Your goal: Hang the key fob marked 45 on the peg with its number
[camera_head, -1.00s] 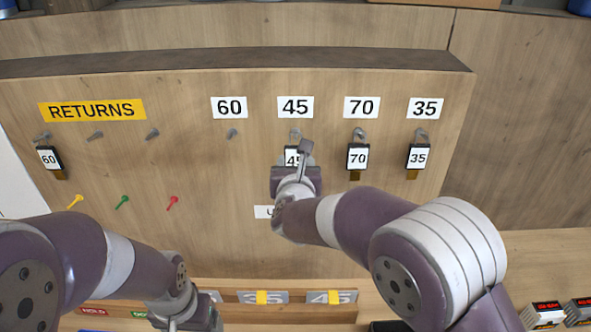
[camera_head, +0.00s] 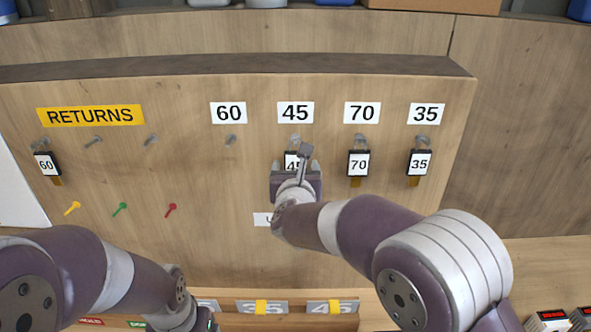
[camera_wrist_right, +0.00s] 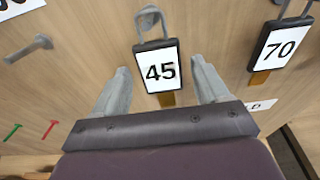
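The key fob marked 45 (camera_head: 291,161) is black with a white label and a brown tab below. In the right wrist view the fob (camera_wrist_right: 160,70) hangs by its metal loop from a grey peg (camera_wrist_right: 150,14). In the head view this peg (camera_head: 295,139) is under the 45 sign (camera_head: 295,112). My right gripper (camera_head: 296,172) is open around the fob; in the wrist view its fingers (camera_wrist_right: 163,85) stand on either side with gaps. My left gripper (camera_head: 205,322) is at the bottom edge, mostly cut off.
Fobs 70 (camera_head: 358,163) and 35 (camera_head: 419,163) hang to the right under their signs. Fob 60 (camera_head: 46,164) hangs under the RETURNS sign (camera_head: 90,115). The peg under the 60 sign (camera_head: 230,140) is bare. Yellow, green and red pegs (camera_head: 170,210) stick out lower left.

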